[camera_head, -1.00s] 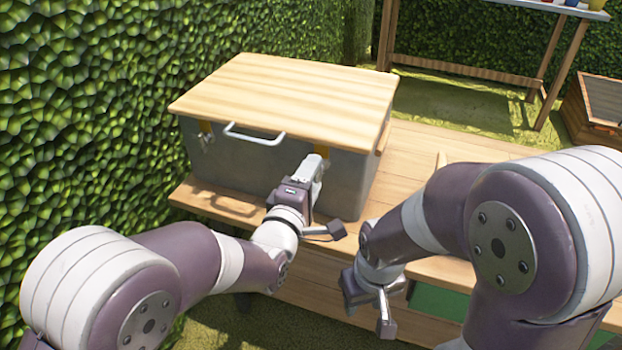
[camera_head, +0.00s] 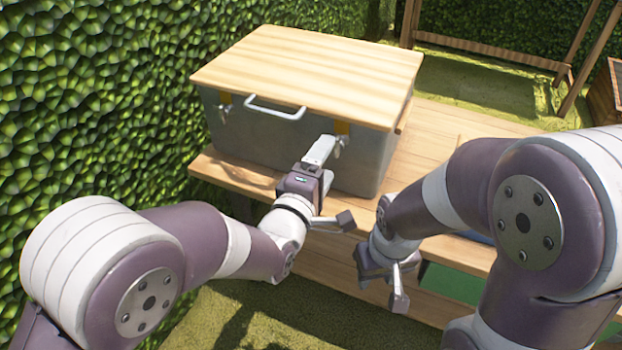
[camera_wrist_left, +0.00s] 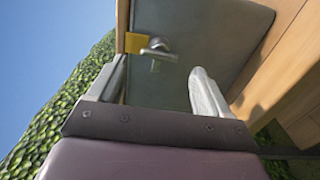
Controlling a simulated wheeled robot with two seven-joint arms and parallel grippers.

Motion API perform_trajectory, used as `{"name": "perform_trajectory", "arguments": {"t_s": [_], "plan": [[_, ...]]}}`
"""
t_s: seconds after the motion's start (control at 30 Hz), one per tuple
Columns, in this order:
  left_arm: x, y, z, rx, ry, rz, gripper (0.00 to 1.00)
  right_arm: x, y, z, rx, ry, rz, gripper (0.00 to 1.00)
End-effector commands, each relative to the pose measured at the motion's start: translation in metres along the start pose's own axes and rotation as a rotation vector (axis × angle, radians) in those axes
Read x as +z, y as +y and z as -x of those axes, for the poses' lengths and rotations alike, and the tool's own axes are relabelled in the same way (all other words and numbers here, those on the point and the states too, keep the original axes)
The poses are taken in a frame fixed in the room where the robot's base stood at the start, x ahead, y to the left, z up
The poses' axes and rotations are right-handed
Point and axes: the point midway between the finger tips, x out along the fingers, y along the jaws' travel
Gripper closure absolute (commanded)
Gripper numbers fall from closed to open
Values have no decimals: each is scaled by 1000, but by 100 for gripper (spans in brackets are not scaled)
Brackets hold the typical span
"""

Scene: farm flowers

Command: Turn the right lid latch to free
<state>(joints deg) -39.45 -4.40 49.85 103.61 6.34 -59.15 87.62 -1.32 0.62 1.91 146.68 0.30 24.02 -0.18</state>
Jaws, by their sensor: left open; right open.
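A grey box (camera_head: 262,139) with a wooden lid (camera_head: 305,72) stands on a wooden bench. The right latch (camera_head: 341,143) is a silver turn-piece on the box front, below a yellow plate (camera_head: 342,127). In the left wrist view the latch (camera_wrist_left: 158,50) lies beyond the fingertips, between their lines, its bar pointing roughly toward the yellow plate (camera_wrist_left: 134,43). My left gripper (camera_head: 322,150) is open and empty, just in front of the latch, apart from it in the wrist view (camera_wrist_left: 160,82). My right gripper (camera_head: 384,275) is open and empty, low before the bench.
A left latch (camera_head: 224,107) and a silver handle (camera_head: 275,107) are on the box front. The bench top (camera_head: 450,130) is clear right of the box. A hedge (camera_head: 90,90) stands close on the left. Something green (camera_head: 450,281) is under the bench.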

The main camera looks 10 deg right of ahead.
Motion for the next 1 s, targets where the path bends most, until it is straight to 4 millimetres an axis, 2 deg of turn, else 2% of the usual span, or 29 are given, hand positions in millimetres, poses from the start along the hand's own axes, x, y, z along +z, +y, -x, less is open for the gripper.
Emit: {"name": "perform_trajectory", "arguments": {"t_s": [0.03,0.2,0.3,0.4,1.0], "plan": [[0,4,14,-2,-1,0,21,-1,0,7,0,0,0,57],[0,3,60,-3,-2,0,21,-2,0,16,0,0,0,57],[0,2,80,-2,-1,0,21,-2,0,20,0,0,0,57],[0,1,91,-1,-1,1,21,-3,0,21,0,0,0,57],[0,-2,95,-7,-1,-39,21,-3,0,21,0,0,0,57]]}}
